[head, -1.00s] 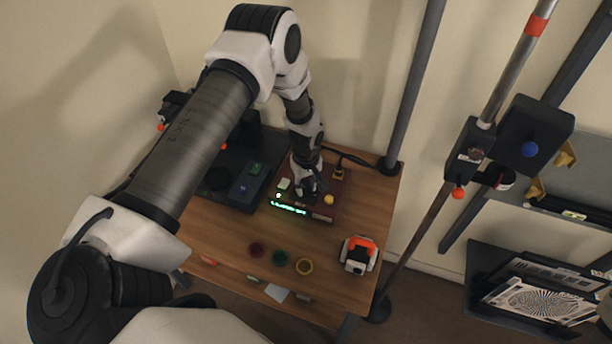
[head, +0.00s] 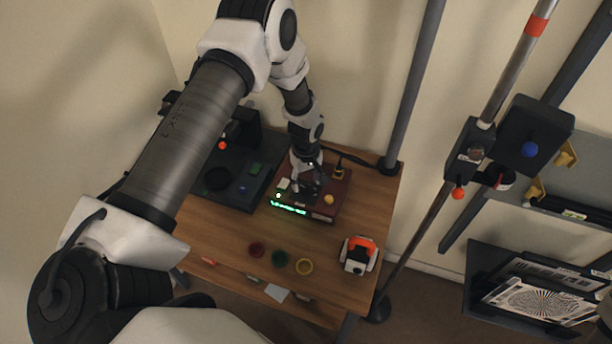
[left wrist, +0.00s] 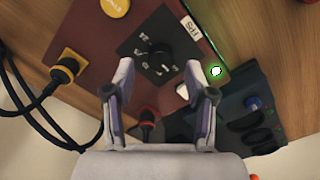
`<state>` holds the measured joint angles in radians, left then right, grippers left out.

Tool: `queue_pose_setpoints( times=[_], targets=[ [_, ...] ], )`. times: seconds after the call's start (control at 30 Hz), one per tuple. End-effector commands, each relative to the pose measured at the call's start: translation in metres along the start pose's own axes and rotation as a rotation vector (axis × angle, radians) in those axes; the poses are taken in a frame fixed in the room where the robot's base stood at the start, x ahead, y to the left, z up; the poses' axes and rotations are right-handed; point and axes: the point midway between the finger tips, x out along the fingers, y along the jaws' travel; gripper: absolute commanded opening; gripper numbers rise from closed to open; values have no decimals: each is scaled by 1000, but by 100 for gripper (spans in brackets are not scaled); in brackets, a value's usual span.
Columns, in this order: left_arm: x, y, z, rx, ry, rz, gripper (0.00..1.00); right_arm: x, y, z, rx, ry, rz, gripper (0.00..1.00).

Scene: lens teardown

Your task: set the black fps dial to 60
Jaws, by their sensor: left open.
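The black fps dial (left wrist: 160,58) sits on a dark square plate on the dark red control box (head: 324,213), beside a white label reading "fps". Its printed numbers are too small to read. My left gripper (head: 308,190) is over the box in the head view and hides the dial there. In the left wrist view the left gripper (left wrist: 158,80) is open, with one fingertip on each side of the dial and nothing held. I cannot tell whether the fingers touch it. My right gripper is not in view.
The box has a lit green display (head: 288,208), a yellow button (head: 329,199) and a black cable with a yellow plug (left wrist: 68,68). A black device (head: 240,188) stands to its left. An orange and white object (head: 359,254) and coloured rings (head: 304,266) lie in front.

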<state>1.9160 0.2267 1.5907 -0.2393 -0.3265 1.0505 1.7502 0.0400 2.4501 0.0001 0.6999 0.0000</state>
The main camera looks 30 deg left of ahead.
Motion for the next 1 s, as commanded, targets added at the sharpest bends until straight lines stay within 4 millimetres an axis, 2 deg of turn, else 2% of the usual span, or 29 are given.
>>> queue_pose_setpoints(
  times=[0.2,0.4,1.0],
  targets=[
    [-58,1,0,1,1,3,56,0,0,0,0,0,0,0],
    [-90,0,0,0,0,0,56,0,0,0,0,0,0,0],
    [-94,0,0,0,-1,-1,56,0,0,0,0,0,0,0]
  ],
)
